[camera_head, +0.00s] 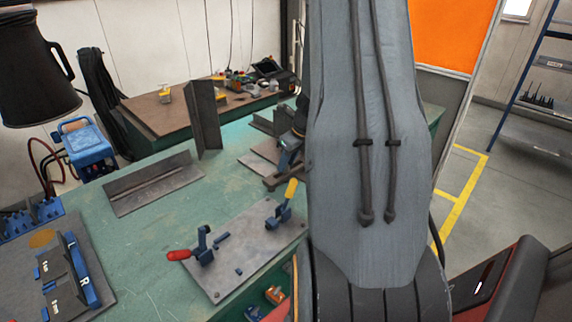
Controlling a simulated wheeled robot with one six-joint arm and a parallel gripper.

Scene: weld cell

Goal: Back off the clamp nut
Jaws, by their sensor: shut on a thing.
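My own grey-sleeved arm fills the middle right of the view and hides much of the bench behind it. My gripper's jaws are hidden, so I cannot see what they are on. A dark and blue-grey device (289,159) shows at the sleeve's left edge, over a small steel plate; most of it is covered and I cannot tell what it is. I cannot make out the clamp nut. A red-handled toggle clamp (205,247) and a yellow-handled one (279,215) stand on a steel plate (238,289) at the bench's front.
The green bench (150,243) carries an angle piece (153,184), an upright steel angle (204,116) and a grey plate with a blue fixture (80,272) at left. A black jug-like object (38,70) is close at upper left. Floor shows at right, by a shelf rack (545,107).

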